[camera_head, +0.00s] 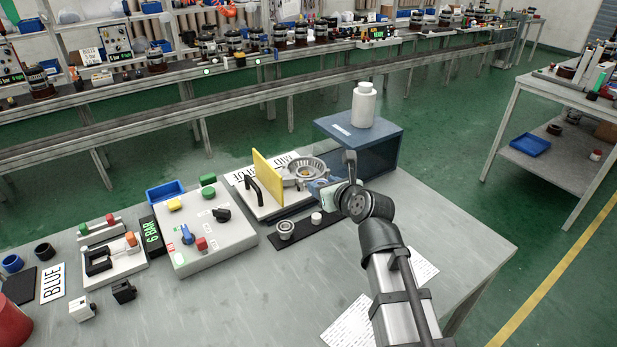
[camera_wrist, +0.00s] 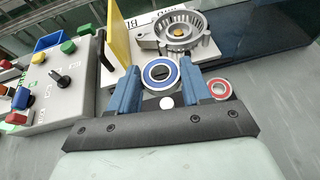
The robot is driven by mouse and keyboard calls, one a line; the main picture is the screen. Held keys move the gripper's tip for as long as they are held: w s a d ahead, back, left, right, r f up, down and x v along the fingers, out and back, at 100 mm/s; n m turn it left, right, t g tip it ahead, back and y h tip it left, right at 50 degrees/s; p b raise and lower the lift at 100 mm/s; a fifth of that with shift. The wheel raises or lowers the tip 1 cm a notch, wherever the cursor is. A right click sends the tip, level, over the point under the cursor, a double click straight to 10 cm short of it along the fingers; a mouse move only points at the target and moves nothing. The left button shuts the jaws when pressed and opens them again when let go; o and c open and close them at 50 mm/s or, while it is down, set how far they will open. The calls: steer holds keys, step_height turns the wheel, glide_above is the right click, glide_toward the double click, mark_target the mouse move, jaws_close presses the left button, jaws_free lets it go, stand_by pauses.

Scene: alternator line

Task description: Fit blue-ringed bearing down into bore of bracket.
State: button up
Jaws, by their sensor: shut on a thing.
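In the wrist view, my gripper (camera_wrist: 161,82) is shut on the blue-ringed bearing (camera_wrist: 148,72), a silver ring with a blue band, held between its two blue fingers. The grey metal bracket (camera_wrist: 203,40) lies just beyond the bearing, with its round ribbed housing facing up. An orange spot shows inside the housing. The bearing is apart from the housing, on its near side. In the head view, my gripper (camera_head: 322,187) is close to the near right of the bracket (camera_head: 290,181); the bearing cannot be made out there.
A yellow plate (camera_head: 267,175) with a black handle stands upright left of the bracket. A red-ringed bearing (camera_wrist: 219,87) and a white disc (camera_wrist: 166,103) lie near my fingers. A blue box (camera_head: 377,153) carries a white bottle (camera_head: 364,105). A control box (camera_head: 205,238) stands left.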

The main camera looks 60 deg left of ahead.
steer(key=w+a+f, duration=0.1)
steer(key=w+a, duration=0.1)
steer(key=w, duration=0.2)
steer(key=n+g, duration=0.2)
glide_above(310, 167)
steer(key=w+d, duration=0.1)
steer(key=d, duration=0.3)
steer(key=shift+w+f, duration=0.2)
steer(key=shift+f, duration=0.3)
steer(key=shift+s+a+r+n+g+h, duration=0.1)
steer(key=shift+s+a+n+g, duration=0.05)
steer(key=shift+s+n+g, duration=0.5)
steer(key=shift+s+a+r+n+g+h, duration=0.1)
steer(key=shift+s+a+r+n+g, duration=0.1)
steer(key=shift+s+n+g, duration=0.4)
steer(key=shift+s+a+r+n+g+h, duration=0.15)
steer(key=shift+s+n+g, duration=0.25)
steer(key=shift+g, duration=0.45)
steer(key=shift+f, duration=0.15)
steer(key=shift+f, duration=0.2)
steer(key=shift+f, duration=2.5)
steer(key=shift+f, duration=0.3)
